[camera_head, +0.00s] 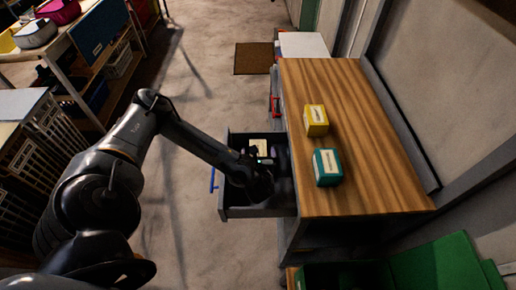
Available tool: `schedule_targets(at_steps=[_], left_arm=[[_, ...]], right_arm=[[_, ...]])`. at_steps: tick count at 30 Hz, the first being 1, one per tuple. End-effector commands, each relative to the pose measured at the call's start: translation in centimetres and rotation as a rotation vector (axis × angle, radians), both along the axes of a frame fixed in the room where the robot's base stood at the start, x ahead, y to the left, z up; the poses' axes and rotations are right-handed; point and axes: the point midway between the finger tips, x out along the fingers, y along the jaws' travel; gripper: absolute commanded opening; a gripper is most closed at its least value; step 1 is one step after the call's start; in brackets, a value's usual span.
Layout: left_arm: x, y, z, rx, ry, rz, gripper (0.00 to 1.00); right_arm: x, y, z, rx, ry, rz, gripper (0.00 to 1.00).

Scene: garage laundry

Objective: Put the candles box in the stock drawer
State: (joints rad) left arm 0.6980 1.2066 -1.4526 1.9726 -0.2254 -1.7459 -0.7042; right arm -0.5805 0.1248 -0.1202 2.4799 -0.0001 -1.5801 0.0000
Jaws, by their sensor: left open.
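A dark grey drawer (257,212) stands pulled out from the left side of a wooden-topped bench, with a blue handle (212,180) on its front. My left gripper (266,163) is open over the drawer, and its wrist hides much of the inside. A pale item (258,146) lies in the far part of the drawer, and darker shapes beside it are unclear. A yellow box (316,120) and a teal box (327,167) stand on the bench top. Their labels are too small to read, so I cannot tell which is the candles box. My right gripper is out of view.
The wooden bench top (350,100) is otherwise clear, with a wall along its right. A green bin (440,265) is at the bottom right. Shelving with a pink basket (58,10) stands at the upper left. The floor (215,95) left of the bench is open.

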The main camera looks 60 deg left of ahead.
Motion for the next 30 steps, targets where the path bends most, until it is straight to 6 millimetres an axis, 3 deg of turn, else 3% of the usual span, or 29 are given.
schedule_targets(at_steps=[9, 15, 30], left_arm=[[-2.4, -5.0, 2.4, -0.004, 0.002, -0.002, 1.00], [-3.4, -6.9, 3.2, -0.003, 0.001, -0.001, 1.00], [-3.7, -7.6, 3.5, 0.000, -0.001, 0.000, 1.00]], right_arm=[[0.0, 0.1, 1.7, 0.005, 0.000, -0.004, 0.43], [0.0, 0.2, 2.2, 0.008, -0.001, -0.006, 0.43], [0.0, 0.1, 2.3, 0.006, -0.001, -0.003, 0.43]])
